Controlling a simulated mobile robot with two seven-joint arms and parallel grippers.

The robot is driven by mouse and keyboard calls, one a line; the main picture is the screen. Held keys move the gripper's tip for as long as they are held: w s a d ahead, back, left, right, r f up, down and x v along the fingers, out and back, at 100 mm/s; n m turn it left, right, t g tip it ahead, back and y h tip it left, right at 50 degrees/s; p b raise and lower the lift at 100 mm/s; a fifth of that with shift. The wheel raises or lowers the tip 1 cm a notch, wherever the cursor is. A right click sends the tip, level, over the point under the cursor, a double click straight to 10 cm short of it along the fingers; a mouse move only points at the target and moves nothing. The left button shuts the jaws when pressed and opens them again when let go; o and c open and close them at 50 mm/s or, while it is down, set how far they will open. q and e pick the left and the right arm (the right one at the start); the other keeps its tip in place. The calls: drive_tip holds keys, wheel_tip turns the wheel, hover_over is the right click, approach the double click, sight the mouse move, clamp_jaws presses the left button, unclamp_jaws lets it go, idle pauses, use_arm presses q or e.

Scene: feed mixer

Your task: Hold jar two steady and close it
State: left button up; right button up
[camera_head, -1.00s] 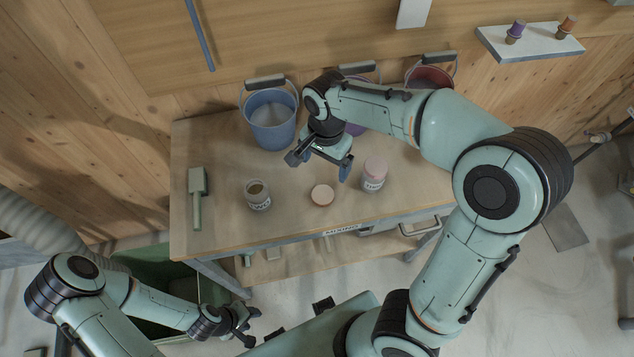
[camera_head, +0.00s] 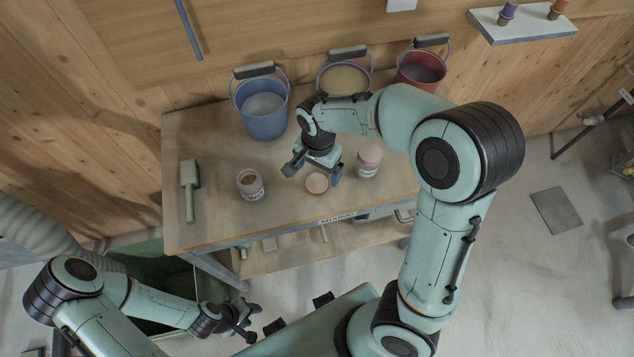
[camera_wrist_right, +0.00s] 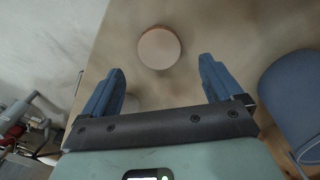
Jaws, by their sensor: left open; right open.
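An open jar (camera_head: 250,184) with a white label stands upright on the workbench. A loose pinkish lid (camera_head: 317,184) lies flat to its right. A second jar (camera_head: 369,160), with a pink lid on, stands further right. My right gripper (camera_head: 314,173) is open and empty above the bench, just behind the loose lid. In the right wrist view the lid (camera_wrist_right: 159,47) shows beyond and between the open fingertips (camera_wrist_right: 160,72). My left gripper (camera_head: 250,322) is open and empty, low in front of the bench, away from the jars.
Blue (camera_head: 264,108), purple-rimmed (camera_head: 345,78) and red (camera_head: 421,68) buckets stand along the back of the workbench (camera_head: 215,215). A green-grey scoop-like tool (camera_head: 190,188) lies at its left. A green bin (camera_head: 150,250) is below left. The bench around the open jar is clear.

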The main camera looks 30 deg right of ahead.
sight(317, 183)
wheel_tip(317, 183, down, 5)
drive_tip(key=shift+s+a+f, duration=0.1)
drive_tip(key=shift+s+a, duration=0.05)
idle(0.4)
drive_tip(key=shift+c, duration=0.2)
drive_tip(key=c, duration=1.1)
